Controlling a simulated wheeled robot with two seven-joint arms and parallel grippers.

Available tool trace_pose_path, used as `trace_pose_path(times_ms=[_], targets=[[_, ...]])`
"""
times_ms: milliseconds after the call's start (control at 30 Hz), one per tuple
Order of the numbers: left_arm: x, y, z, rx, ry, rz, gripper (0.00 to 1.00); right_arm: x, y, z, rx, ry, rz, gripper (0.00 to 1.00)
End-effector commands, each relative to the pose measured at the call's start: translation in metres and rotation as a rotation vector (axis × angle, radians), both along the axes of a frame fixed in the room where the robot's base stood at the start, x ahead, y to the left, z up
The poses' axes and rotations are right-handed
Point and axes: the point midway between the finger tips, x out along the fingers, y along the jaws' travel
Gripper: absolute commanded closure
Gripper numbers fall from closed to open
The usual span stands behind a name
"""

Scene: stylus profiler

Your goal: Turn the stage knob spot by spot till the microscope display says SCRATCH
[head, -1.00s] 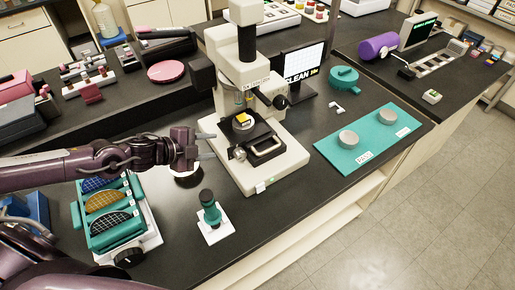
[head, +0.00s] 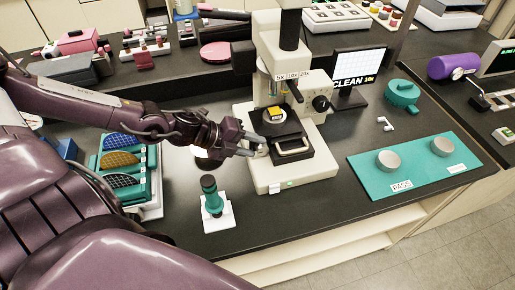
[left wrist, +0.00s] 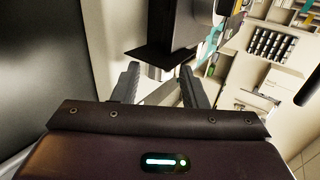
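The white microscope (head: 279,55) stands on the bench with a small yellow piece (head: 273,112) on its dark stage. Its display (head: 358,68) reads CLEAN 16x. My left gripper (head: 258,146) reaches in from the left to the left side of the stage, where it covers the knob in the head view. In the left wrist view, its two fingers are apart, and a short silver knob (left wrist: 154,73) shows between and beyond them under a dark block. I cannot tell whether the fingers touch it. My right gripper is not in view.
A green-topped stamp-like tool (head: 211,192) stands on a white base just below my left gripper. A rack of patterned wafers (head: 124,160) is at left. A teal mat (head: 413,163) with two grey discs and a PASS label lies at right. The bench front edge is close.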

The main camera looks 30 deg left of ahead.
Motion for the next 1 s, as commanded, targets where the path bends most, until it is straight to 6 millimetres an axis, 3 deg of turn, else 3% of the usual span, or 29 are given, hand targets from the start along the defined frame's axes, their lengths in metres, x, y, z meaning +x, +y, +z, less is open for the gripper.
trace_pose_path(times_ms=[133,567,800,1000], targets=[[0.009,-0.008,-0.012,-0.004,0.000,0.001,0.61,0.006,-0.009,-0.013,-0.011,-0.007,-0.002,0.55],[0.014,-0.011,-0.013,0.000,0.000,0.001,0.61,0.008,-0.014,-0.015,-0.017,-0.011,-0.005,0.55],[0.014,-0.011,-0.012,-0.001,0.001,0.001,0.91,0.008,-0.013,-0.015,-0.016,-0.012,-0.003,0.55],[0.014,-0.011,-0.011,-0.032,-0.026,0.004,0.93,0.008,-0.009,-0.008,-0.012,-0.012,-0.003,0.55]])
